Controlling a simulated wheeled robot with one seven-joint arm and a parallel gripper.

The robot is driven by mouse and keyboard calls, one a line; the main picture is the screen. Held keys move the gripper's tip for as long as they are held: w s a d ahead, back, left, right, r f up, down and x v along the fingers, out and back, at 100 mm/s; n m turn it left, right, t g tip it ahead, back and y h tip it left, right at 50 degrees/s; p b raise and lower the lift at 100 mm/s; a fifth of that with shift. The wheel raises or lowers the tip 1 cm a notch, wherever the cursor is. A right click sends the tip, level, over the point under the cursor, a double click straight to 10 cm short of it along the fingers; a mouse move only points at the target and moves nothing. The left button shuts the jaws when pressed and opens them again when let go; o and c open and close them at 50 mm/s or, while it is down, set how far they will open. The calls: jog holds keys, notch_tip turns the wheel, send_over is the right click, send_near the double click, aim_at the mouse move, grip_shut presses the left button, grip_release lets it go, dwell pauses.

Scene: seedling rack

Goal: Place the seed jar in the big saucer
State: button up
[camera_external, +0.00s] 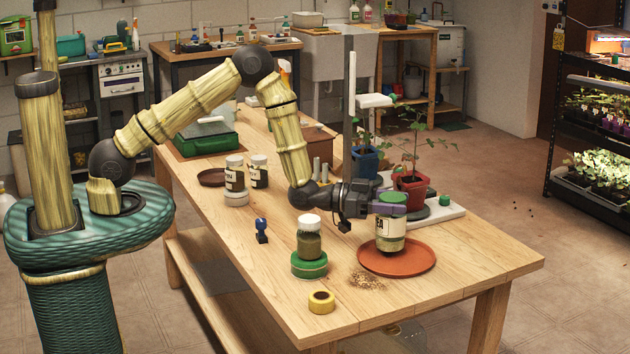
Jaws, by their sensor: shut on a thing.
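A jar with a green lid and a pale label (391,235) is upright in my gripper (392,208), which is shut on it near the top. The jar is over the middle of the big terracotta-orange saucer (420,262), near the right end of the wooden table. The jar's base appears at or just above the saucer's surface; I cannot tell whether it touches. The gripper fingers hide part of the jar just below its lid. No other thing is seen in the saucer.
A yellow tape roll (321,302) and spilled seeds (367,281) lie in front. A red-potted plant (411,190) stands behind the gripper. The table's right corner is clear.

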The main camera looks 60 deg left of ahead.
jog(key=shift+f, duration=0.55)
jog(key=shift+f, duration=0.1)
jog(key=o, duration=1.6)
jog(key=shift+c, duration=0.2)
jog(key=shift+r, duration=0.2)
jog(key=shift+s+a+f, duration=0.2)
jog(key=shift+s+a, duration=0.05)
jog(key=shift+s, duration=0.05)
jog(key=b+v, duration=0.2)
jog(key=v, duration=0.9)
jog(key=shift+s, duration=0.2)
